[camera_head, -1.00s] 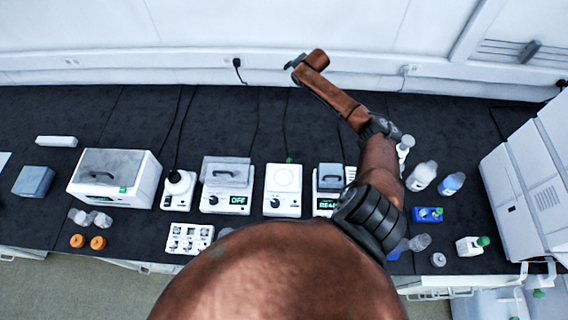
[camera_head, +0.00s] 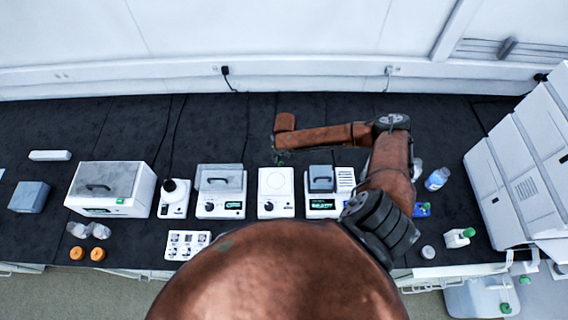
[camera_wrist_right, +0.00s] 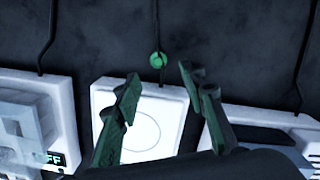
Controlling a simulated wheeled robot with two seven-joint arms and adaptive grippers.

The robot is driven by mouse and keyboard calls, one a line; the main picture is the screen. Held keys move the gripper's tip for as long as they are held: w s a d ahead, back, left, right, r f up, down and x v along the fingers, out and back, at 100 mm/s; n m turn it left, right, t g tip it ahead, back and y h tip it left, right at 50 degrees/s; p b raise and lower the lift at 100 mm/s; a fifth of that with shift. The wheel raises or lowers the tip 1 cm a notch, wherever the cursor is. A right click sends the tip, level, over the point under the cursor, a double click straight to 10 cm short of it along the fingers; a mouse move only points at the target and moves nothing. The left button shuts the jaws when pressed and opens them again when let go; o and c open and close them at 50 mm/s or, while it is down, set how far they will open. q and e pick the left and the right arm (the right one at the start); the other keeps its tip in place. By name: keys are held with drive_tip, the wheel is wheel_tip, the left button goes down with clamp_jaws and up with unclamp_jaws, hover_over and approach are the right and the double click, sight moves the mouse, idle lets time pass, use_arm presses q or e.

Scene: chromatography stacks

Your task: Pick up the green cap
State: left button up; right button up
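The green cap (camera_wrist_right: 157,59) is a small round green piece on the dark bench top, just behind the white hotplate-like device with a round plate (camera_wrist_right: 143,132). A cable runs behind it. My right gripper (camera_wrist_right: 158,78) is open and empty in the wrist view, its fingers spread on either side of the line to the cap. The cap shows just past the fingertips, not between them. In the head view, my right gripper (camera_head: 281,153) hangs over the bench just behind the white device (camera_head: 276,192). There it largely hides the cap. My left gripper is not in view.
A balance reading OFF (camera_head: 221,190) and a device with a green display (camera_head: 330,190) flank the white device. Bottles (camera_head: 437,178) and a large white cabinet (camera_head: 520,175) stand at the right.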

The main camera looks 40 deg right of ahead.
sight(281, 163)
drive_tip(key=f, duration=0.4)
drive_tip(key=w+f, duration=0.1)
drive_tip(key=f, duration=0.1)
drive_tip(key=shift+d+f, duration=0.1)
drive_tip(key=shift+f, duration=0.2)
drive_tip(key=shift+c, duration=0.5)
drive_tip(key=c, duration=0.7)
drive_tip(key=shift+o, duration=0.2)
drive_tip(key=shift+r, duration=0.1)
